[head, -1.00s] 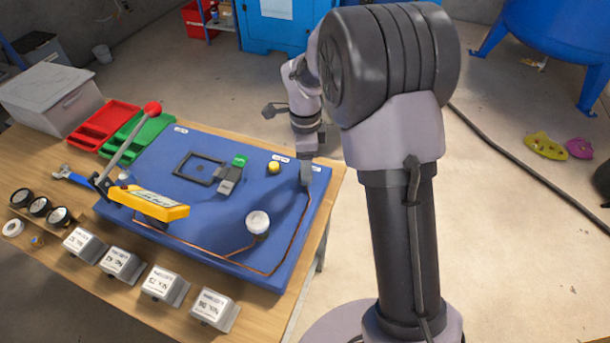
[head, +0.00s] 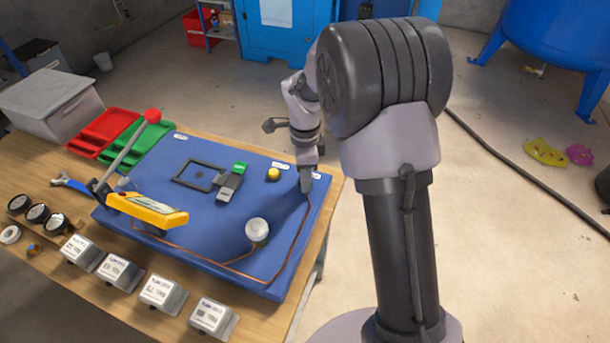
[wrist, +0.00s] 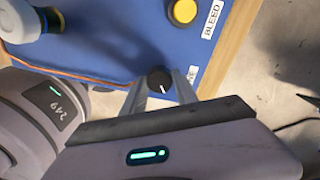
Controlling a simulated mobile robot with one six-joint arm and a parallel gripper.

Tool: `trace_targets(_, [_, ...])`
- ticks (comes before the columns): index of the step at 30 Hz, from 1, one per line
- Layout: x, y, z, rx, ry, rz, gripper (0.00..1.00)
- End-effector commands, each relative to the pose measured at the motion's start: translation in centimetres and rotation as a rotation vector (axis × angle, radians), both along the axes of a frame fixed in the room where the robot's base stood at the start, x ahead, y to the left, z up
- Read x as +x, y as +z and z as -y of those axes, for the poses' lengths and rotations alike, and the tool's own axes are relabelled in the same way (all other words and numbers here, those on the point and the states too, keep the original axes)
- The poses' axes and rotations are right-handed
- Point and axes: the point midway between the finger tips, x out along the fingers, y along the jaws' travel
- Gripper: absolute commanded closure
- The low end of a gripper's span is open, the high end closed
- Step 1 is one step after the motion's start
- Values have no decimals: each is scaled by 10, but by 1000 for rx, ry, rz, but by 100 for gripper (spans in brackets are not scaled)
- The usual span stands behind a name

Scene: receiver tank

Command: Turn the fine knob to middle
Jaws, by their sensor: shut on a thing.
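The fine knob (wrist: 159,80) is a small black round knob with a white pointer line, seen in the wrist view on the blue panel near its edge. My gripper (wrist: 160,92) is at the knob, with one finger on each side of it, shut on it. A label beside it is mostly covered by a finger. In the head view my gripper (head: 305,188) points down at the right end of the blue panel (head: 200,230) and hides the knob. The pointer's setting against any scale cannot be read.
A yellow button (head: 273,174) stands near the knob, beside the label "BLEED" (wrist: 213,20). Several grey boxes (head: 162,293) line the table's front.

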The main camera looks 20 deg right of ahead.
Motion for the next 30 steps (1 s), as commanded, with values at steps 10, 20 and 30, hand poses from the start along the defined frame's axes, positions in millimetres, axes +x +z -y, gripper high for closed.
trace_targets(10, [0,2,0,0,214,-2,100])
trace_targets(20, [-1,2,-1,0,522,-2,100])
trace_targets(30, [0,1,-1,0,771,-2,100])
